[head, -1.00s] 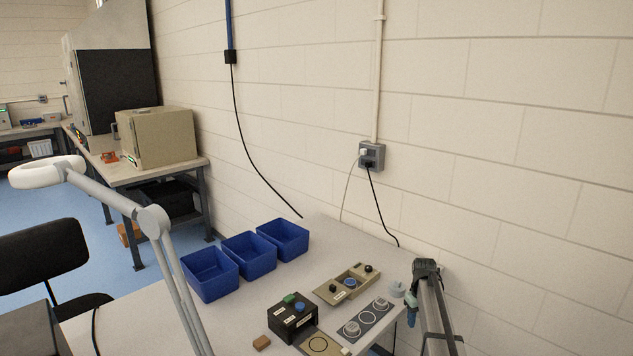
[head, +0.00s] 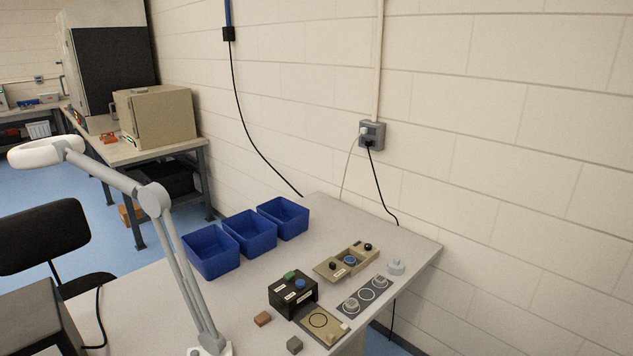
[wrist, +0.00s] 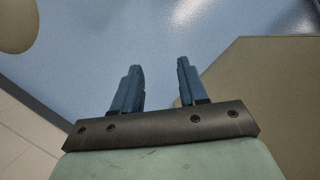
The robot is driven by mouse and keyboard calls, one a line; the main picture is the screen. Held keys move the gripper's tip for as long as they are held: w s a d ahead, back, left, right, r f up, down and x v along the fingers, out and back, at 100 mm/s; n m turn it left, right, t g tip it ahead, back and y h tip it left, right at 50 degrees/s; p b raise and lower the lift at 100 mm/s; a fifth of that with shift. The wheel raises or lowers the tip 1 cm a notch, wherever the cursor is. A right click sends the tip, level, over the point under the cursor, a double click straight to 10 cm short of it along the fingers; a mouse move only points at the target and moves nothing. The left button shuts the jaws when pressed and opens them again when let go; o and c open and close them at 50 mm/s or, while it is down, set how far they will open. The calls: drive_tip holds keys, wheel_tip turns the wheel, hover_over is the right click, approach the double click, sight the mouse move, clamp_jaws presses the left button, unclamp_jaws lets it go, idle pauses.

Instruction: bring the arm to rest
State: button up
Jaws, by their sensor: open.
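My gripper (wrist: 160,66) shows only in the wrist view. Its two blue fingers stand apart with nothing between them. Beyond them lie a blue surface that looks like the floor and a tan flat surface (wrist: 275,85) at the right. My arm and gripper are out of the head view. There, the table (head: 150,300) holds a black box (head: 293,293) with a green and a blue button. Beside it are a tan device (head: 345,264) with black knobs and a dark plate (head: 367,294) with ring marks and pale round pieces.
Three blue bins (head: 211,252) stand in a row along the table's back. A lamp (head: 155,198) rises at its left front. Small brown (head: 263,319) and grey (head: 294,345) blocks, a tan plate (head: 320,322) and a pale knobbed piece (head: 396,266) lie on the table. A black chair (head: 45,237) stands at left.

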drive_tip(key=s+a+f+g, duration=0.1)
drive_tip(key=s+a+f, duration=0.1)
drive_tip(key=s, duration=1.1)
drive_tip(key=s+a+f+m+g, duration=0.1)
drive_tip(key=s+a+f+g, duration=0.1)
drive_tip(key=s, duration=1.2)
drive_tip(key=shift+a+f, duration=0.2)
drive_tip(key=shift+a, duration=0.05)
